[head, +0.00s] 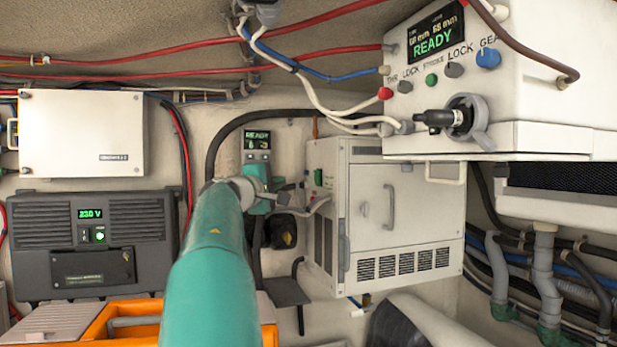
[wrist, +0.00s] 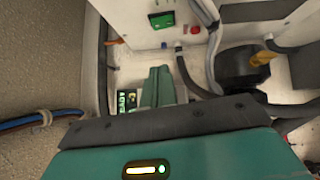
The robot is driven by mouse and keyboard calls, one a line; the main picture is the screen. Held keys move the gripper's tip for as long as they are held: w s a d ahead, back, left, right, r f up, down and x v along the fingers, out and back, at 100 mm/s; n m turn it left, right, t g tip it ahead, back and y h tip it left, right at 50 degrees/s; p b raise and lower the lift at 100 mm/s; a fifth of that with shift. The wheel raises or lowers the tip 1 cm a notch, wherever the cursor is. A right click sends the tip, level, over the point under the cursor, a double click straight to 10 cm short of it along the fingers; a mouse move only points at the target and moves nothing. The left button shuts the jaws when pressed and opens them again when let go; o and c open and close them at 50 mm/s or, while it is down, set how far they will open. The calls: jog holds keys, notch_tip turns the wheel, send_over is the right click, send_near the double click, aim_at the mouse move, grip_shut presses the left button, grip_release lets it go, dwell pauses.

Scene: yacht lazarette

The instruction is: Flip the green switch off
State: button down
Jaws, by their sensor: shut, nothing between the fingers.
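The green switch (head: 318,177) sits on the left side wall of the white cabinet (head: 400,215), near its front top. In the wrist view the green switch (wrist: 162,19) shows at the top, as a bright green rocker in a dark frame. I cannot tell which way it is tipped. My gripper (wrist: 155,76) is shut and empty, its teal fingers together below the switch in the wrist view and apart from it. In the head view my teal arm reaches up left of the cabinet, and the gripper is hard to make out there.
A red button (wrist: 196,29) sits beside the switch. Cables hang near the cabinet's left side. A dark 230 V unit (head: 140,215) with a green-lit switch stands at left. A control box (head: 540,70) with knobs, one green, hangs at upper right. An orange case (head: 145,308) lies low.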

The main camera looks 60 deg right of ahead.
send_near(315, 173)
jog(key=w+d, duration=0.3)
jog(key=s+d, duration=0.2)
jog(key=d, duration=0.1)
jog(key=shift+s+r, duration=0.15)
jog(key=shift+s, duration=0.25)
jog(key=shift+s+a, duration=0.1)
jog(key=shift+s, duration=0.05)
jog(key=shift+s+r, duration=0.1)
